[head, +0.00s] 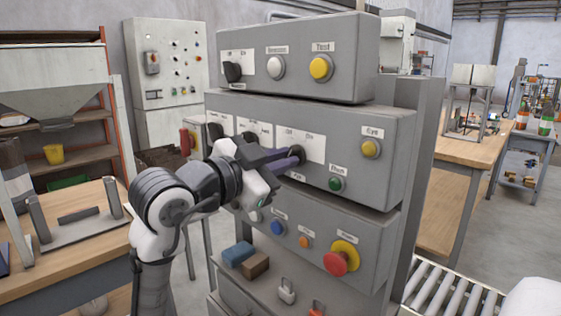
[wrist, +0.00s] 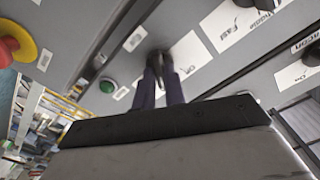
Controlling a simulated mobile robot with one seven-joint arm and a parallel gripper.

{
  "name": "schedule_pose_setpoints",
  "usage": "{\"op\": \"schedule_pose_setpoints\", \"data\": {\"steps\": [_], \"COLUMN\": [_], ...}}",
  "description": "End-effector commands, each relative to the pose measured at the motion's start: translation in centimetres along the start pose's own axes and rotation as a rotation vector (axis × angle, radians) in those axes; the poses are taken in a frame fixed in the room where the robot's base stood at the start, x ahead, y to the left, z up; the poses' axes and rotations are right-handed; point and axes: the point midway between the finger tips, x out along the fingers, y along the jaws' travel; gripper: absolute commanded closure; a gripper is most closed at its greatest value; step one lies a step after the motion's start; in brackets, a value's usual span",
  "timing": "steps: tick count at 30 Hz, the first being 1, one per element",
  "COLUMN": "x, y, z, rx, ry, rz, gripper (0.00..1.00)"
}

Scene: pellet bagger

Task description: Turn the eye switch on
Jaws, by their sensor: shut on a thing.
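The eye switch (head: 299,152) is a black rotary knob on a white plate at the right of the row of knobs on the middle grey panel. My gripper (head: 294,156) reaches it from the left, with its purple-grey fingers shut on the knob. In the wrist view the fingers (wrist: 164,82) close around the black knob (wrist: 157,56). They hide most of the knob, so its pointing direction cannot be told. The yellow Eye lamp (head: 371,148) is to the right of the switch; whether it is lit cannot be told.
A green button (head: 336,184) sits close below right of the switch. Other knobs (head: 249,137) are to the left. A red mushroom button on a yellow base (head: 341,258) is on the lower panel. The upper box (head: 300,58) overhangs the middle panel.

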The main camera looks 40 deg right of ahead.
Motion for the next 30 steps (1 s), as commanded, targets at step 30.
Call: {"op": "schedule_pose_setpoints", "data": {"steps": [30], "x": [-3.3], "y": [0.0], "z": [0.1], "rx": [0.002], "ry": [0.0], "rz": [-0.004], "gripper": [0.66]}}
